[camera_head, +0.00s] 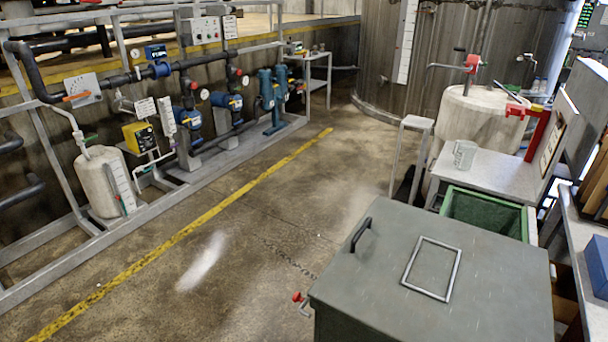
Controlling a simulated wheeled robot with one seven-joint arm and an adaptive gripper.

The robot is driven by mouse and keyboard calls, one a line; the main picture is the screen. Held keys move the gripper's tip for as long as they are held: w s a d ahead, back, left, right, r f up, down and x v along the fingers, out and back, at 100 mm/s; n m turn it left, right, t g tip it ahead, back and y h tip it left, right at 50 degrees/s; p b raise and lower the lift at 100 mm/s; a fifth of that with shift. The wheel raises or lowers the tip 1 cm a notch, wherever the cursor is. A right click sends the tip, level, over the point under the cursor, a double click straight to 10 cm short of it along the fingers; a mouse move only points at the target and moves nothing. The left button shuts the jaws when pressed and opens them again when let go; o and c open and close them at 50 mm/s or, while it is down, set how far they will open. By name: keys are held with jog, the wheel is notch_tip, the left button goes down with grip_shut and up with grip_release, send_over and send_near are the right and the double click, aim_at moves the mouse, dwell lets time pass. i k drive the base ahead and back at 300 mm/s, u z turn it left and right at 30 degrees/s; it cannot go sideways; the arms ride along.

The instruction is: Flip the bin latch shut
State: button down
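A large grey-green metal bin (480,240) with a flat closed lid stands at the bottom right. The lid has a black handle (361,234) near its left edge and a raised rectangular metal frame (432,268) on top. A small metal lever with a red knob (297,297), which looks like the latch, sticks out from the bin's left side. Its lower part lies close to the bin wall, and I cannot tell its exact position. My gripper is not in view.
Open concrete floor (250,240) with a yellow line lies left of the bin. A pipe rack with pumps (235,102) runs along the left. A green open crate (487,215), a metal table (490,168) and a white tank (478,120) stand behind the bin.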

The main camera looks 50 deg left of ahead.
aim_at(296, 298)
jog(key=k, duration=0.85)
jog(key=u, duration=1.2)
